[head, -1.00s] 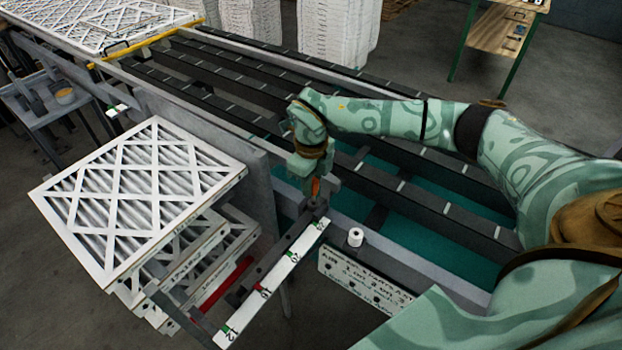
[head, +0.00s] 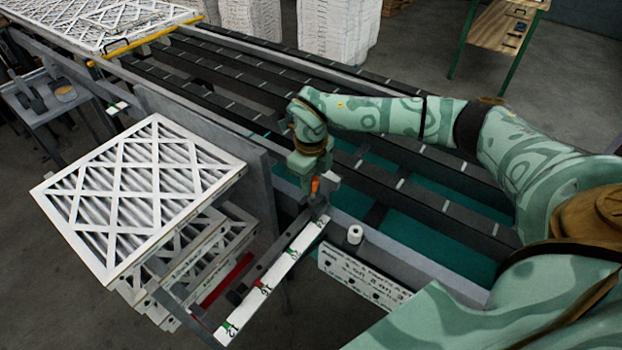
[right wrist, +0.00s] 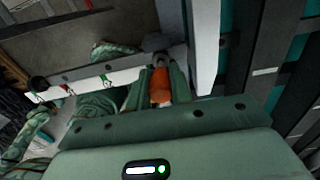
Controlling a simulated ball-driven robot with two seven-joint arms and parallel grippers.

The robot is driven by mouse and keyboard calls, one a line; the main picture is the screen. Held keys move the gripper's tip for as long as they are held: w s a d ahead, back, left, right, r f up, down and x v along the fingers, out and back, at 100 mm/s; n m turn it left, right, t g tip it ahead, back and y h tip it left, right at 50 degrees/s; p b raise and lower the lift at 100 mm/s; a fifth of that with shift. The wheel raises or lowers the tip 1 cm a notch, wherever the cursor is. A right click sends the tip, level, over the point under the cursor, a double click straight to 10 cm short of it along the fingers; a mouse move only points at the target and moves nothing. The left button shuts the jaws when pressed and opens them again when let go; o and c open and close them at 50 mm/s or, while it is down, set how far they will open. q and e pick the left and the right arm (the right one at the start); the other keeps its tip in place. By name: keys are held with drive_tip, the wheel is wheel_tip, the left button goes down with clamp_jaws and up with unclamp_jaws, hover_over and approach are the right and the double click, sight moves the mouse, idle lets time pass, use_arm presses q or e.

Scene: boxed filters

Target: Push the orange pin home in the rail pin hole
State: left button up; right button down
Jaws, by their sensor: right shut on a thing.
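The orange pin (head: 315,185) stands at the far end of the white numbered rail (head: 275,278) in the head view. It also shows in the right wrist view as an orange grip (right wrist: 160,86) between two green fingers. My right gripper (head: 314,187) is shut on the pin from above; in the right wrist view its fingers (right wrist: 158,84) flank it. The pin's lower end meets a grey fitting at the rail's end. The rail pin hole is hidden there, so I cannot tell how deep the pin sits. My left gripper is not in view.
A stack of white-framed filters (head: 150,195) stands left of the rail. A grey upright panel (head: 250,175) and the dark conveyor strips (head: 420,200) lie beside and behind the gripper.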

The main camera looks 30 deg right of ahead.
drive_tip(key=shift+p, duration=0.5)
idle(0.7)
drive_tip(key=shift+f+b, duration=0.85)
drive_tip(key=shift+f, duration=0.9)
drive_tip(key=c, duration=1.2)
unclamp_jaws()
drive_tip(key=shift+o, duration=0.2)
wheel_tip(320, 180, up, 16)
drive_tip(key=p, duration=0.1)
drive_tip(key=shift+r, duration=0.2)
